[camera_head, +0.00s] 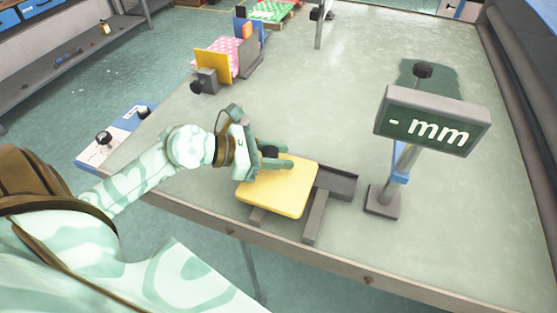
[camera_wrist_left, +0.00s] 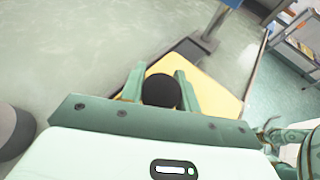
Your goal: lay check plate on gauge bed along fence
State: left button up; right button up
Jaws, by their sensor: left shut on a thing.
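The check plate is a yellow, flat square (camera_head: 285,190) with a dark round knob (camera_head: 268,152) on it. It lies over the grey gauge bed (camera_head: 315,212), near the front edge of the table. My left gripper (camera_head: 280,163) is shut on the plate's knob. In the left wrist view its two green fingers (camera_wrist_left: 162,88) flank the black knob, with the yellow plate (camera_wrist_left: 213,97) behind. A dark raised strip of the bed (camera_head: 338,182) shows beyond the plate's right side. Whether the plate is flat against the bed or fence, I cannot tell. My right gripper is not seen.
A display reading "- mm" (camera_head: 432,122) stands on a post with a square foot (camera_head: 383,202), right of the bed. Pink and yellow panels (camera_head: 215,62) stand at the back left of the table (camera_head: 330,90). The middle of the table is clear.

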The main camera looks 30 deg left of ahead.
pick_arm(q)
jog(key=shift+f, duration=0.55)
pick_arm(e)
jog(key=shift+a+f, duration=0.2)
pick_arm(q)
jog(key=shift+f, duration=0.1)
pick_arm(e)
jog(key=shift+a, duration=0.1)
pick_arm(q)
jog(key=o, duration=1.1)
jog(key=shift+s+a+r, duration=0.1)
jog(key=shift+s+r, duration=0.05)
jog(key=shift+r, duration=0.05)
jog(key=v, duration=1.1)
jog(key=shift+s+a+r+p, duration=0.2)
jog(key=shift+s+a+p, duration=0.05)
jog(key=shift+p, duration=0.15)
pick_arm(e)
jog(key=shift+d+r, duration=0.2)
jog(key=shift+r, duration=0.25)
